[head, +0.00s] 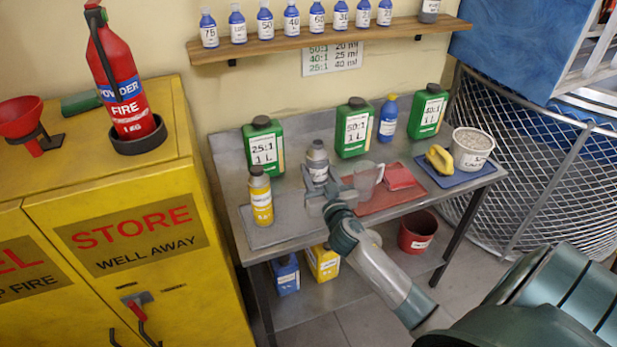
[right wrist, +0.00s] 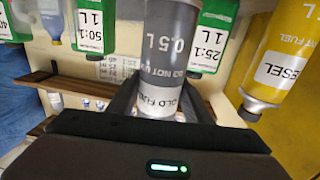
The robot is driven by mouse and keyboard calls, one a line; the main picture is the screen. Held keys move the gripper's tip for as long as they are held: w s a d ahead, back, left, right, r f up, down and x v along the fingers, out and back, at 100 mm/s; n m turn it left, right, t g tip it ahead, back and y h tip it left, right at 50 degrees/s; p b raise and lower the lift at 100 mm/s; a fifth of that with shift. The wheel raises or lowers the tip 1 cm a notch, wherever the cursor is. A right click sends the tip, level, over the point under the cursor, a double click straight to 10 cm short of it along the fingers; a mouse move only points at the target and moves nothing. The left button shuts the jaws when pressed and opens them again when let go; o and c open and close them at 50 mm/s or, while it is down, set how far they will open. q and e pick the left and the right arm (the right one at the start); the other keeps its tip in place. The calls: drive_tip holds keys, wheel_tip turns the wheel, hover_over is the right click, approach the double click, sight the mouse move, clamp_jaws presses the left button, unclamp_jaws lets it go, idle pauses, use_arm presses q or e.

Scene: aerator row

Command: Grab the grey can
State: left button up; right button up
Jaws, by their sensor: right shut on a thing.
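The grey can (head: 317,158) is at the left-middle of the metal bench, upright, with a white label. My right gripper (head: 322,188) is shut on it from the front, and its jaws hide the lower part of the can in the head view. In the right wrist view the grey can (right wrist: 171,55) sits between the fingers (right wrist: 165,95), with "0.5 L" and "OLD FUEL" on it. I cannot tell whether its base touches the bench. My left gripper is in neither view.
A yellow diesel bottle (head: 260,197) stands close left of the can. Green cans (head: 263,148) (head: 355,128) stand behind. A wooden shelf (head: 290,42) with blue bottles hangs above.

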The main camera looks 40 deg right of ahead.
drive_tip(key=s+d+r+b, duration=0.2)
drive_tip(key=s+d+r, duration=0.2)
drive_tip(key=d, duration=0.2)
drive_tip(key=shift+d+r, duration=0.4)
